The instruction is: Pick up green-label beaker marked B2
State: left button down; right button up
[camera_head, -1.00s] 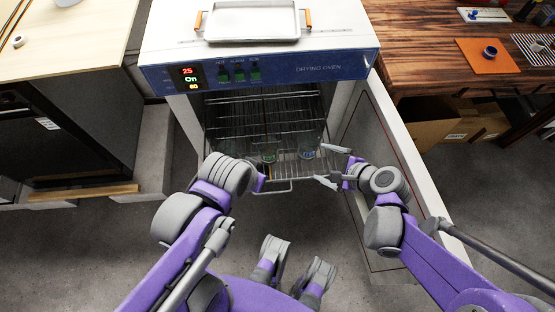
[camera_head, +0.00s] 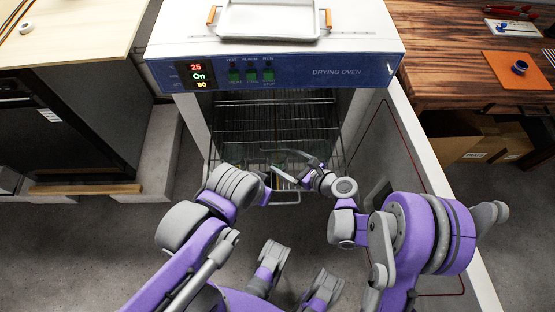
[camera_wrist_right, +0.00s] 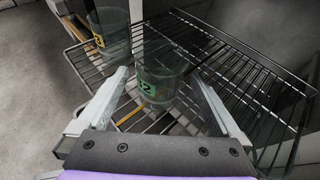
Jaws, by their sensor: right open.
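The green-label beaker (camera_wrist_right: 155,84) is clear glass and stands on the wire rack. Its label is partly readable, ending in 2. In the right wrist view it lies between the fingers of my right gripper (camera_wrist_right: 160,80), which is open and not closed on it. In the head view my right gripper (camera_head: 287,170) is over the front of the rack and partly hides the beakers. My left gripper (camera_head: 266,184) is at the rack's front left; its fingers are too small and hidden to judge.
A second beaker (camera_wrist_right: 108,36) with a yellow label stands close by, left of the green one. The drying oven (camera_head: 280,72) is open, with its wire rack (camera_wrist_right: 235,70) out in front. A tray (camera_head: 268,20) lies on top. The open door (camera_head: 425,150) borders the right.

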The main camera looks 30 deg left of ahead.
aim_at(271, 152)
jog(key=x, duration=0.5)
jog(key=shift+w+f, duration=0.1)
jog(key=shift+d, duration=0.1)
jog(key=c, duration=1.2)
